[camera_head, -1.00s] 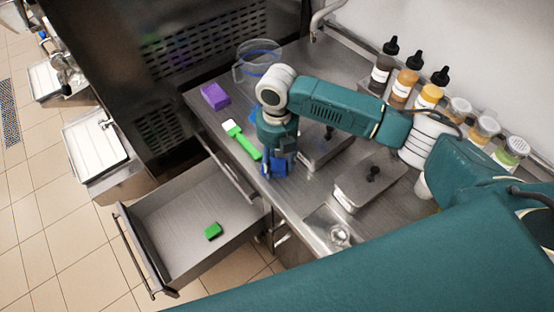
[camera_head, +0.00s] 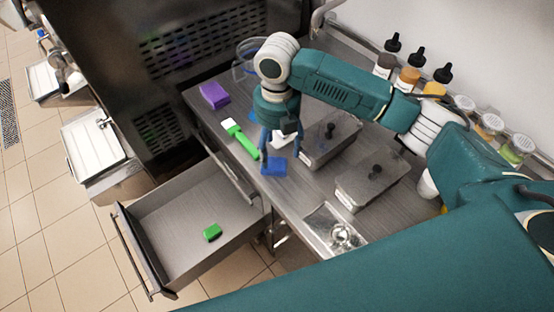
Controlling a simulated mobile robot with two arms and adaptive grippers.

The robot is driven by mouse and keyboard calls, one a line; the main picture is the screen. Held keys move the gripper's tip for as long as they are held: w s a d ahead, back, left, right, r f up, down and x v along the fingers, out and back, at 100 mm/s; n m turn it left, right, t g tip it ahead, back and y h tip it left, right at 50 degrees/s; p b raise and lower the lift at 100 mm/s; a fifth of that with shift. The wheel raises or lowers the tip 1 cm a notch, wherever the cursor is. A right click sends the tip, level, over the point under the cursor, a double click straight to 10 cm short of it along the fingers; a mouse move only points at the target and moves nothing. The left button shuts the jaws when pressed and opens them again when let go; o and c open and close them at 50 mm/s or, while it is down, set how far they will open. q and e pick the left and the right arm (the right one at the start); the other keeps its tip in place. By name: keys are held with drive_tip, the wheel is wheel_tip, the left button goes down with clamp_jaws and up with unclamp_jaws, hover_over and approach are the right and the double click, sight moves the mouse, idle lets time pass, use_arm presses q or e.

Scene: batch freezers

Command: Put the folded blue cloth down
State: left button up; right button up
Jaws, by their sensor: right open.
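The folded blue cloth (camera_head: 275,167) lies on the steel counter, near its front edge and beside the green-handled brush. My right gripper (camera_head: 280,153) is open just above and behind the cloth, its fingers pointing down. One finger stands at the left of the cloth and the other at its upper right. Nothing shows between the fingers. My left gripper is not in view.
A green-handled brush (camera_head: 241,139) and a purple block (camera_head: 214,95) lie left of the cloth. Lidded pans (camera_head: 368,178) stand to the right. An open drawer (camera_head: 180,232) below holds a green block (camera_head: 212,232). Bottles (camera_head: 408,80) line the wall.

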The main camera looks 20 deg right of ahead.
sight(277, 163)
wheel_tip(277, 163, up, 7)
drive_tip(key=b, duration=0.1)
drive_tip(key=shift+f, duration=0.2)
drive_tip(key=shift+f, duration=0.1)
idle(0.4)
